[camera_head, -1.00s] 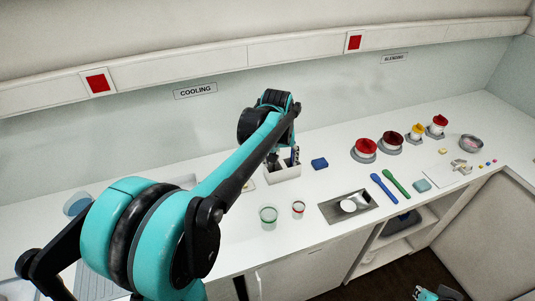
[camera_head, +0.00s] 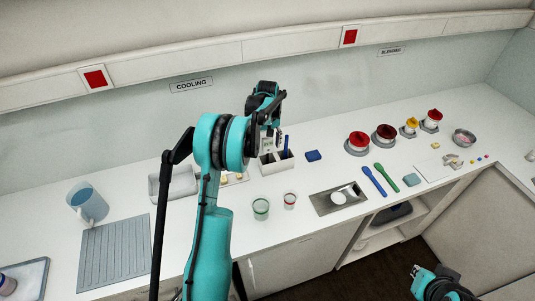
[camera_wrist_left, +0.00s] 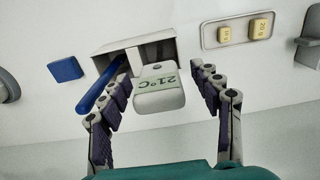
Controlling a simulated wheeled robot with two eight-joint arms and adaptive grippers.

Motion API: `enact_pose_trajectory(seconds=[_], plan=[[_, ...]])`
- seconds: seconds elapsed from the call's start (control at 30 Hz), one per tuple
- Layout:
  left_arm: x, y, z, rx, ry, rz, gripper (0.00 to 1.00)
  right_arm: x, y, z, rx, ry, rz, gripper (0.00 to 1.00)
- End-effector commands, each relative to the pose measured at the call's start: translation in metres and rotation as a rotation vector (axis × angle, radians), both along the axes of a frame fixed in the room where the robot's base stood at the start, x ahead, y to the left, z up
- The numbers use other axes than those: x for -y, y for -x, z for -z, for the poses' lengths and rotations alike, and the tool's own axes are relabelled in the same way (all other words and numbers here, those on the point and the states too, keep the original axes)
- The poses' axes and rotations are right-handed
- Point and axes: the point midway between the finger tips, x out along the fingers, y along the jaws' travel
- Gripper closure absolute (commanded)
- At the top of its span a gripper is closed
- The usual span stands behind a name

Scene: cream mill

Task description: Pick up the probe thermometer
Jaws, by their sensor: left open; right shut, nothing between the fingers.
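The probe thermometer (camera_wrist_left: 160,98) has a white head with a green display reading 21°C. It stands in a white caddy (camera_head: 283,167) at the back of the counter, and its lower part is hidden. My left gripper (camera_wrist_left: 160,75) is open in the left wrist view, one finger on each side of the thermometer head, with gaps visible. In the head view the left gripper (camera_head: 273,138) is over the caddy. My right gripper (camera_head: 419,277) is shut and empty at the bottom right, away from the counter.
A blue-handled tool (camera_wrist_left: 98,92) stands in the caddy beside the left finger. A blue block (camera_head: 313,155) lies to the right. Two cups, green-rimmed (camera_head: 261,208) and red-rimmed (camera_head: 290,200), stand in front. Yellow weights (camera_wrist_left: 261,27) lie on a tray nearby.

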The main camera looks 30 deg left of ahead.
Motion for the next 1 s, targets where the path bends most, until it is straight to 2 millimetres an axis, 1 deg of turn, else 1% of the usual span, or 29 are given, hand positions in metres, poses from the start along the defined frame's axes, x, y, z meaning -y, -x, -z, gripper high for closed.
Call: enact_pose_trajectory(seconds=[0.03, 0.17, 0.43, 0.47, 0.5, 0.57, 0.6, 0.63, 0.9, 1.0], plan=[[0.000, 0.000, 0.009, 0.000, 0.000, 0.000, 0.36, 0.000, 0.000, 0.001, 0.000, 0.000, 0.000, 1.00], [0.000, 0.000, 0.023, 0.000, 0.000, 0.001, 0.36, 0.000, 0.000, 0.002, 0.000, 0.000, 0.000, 1.00], [0.001, 0.000, 0.025, 0.000, 0.000, 0.001, 0.36, 0.000, 0.000, 0.002, 0.000, 0.000, 0.000, 1.00], [0.001, 0.000, 0.025, 0.000, 0.000, 0.001, 0.44, 0.000, 0.000, 0.002, 0.000, 0.000, 0.000, 1.00], [0.001, 0.000, 0.025, 0.000, 0.000, 0.001, 0.55, 0.000, 0.000, 0.002, 0.000, 0.000, 0.000, 1.00], [0.001, 0.000, 0.025, 0.000, 0.000, 0.001, 0.71, 0.000, 0.000, 0.002, 0.000, 0.000, 0.000, 1.00], [0.001, 0.000, 0.025, 0.000, 0.000, 0.001, 0.81, 0.000, 0.000, 0.002, 0.000, 0.000, 0.000, 1.00], [0.001, 0.000, 0.025, 0.001, -0.001, 0.001, 0.87, 0.000, 0.000, 0.002, 0.000, 0.000, 0.000, 1.00], [0.001, 0.000, 0.025, 0.001, -0.001, 0.001, 0.87, 0.000, 0.000, 0.002, 0.000, 0.000, 0.000, 1.00], [0.001, 0.000, 0.019, 0.001, -0.001, 0.001, 0.87, 0.000, 0.000, 0.001, 0.000, 0.000, 0.000, 1.00]])
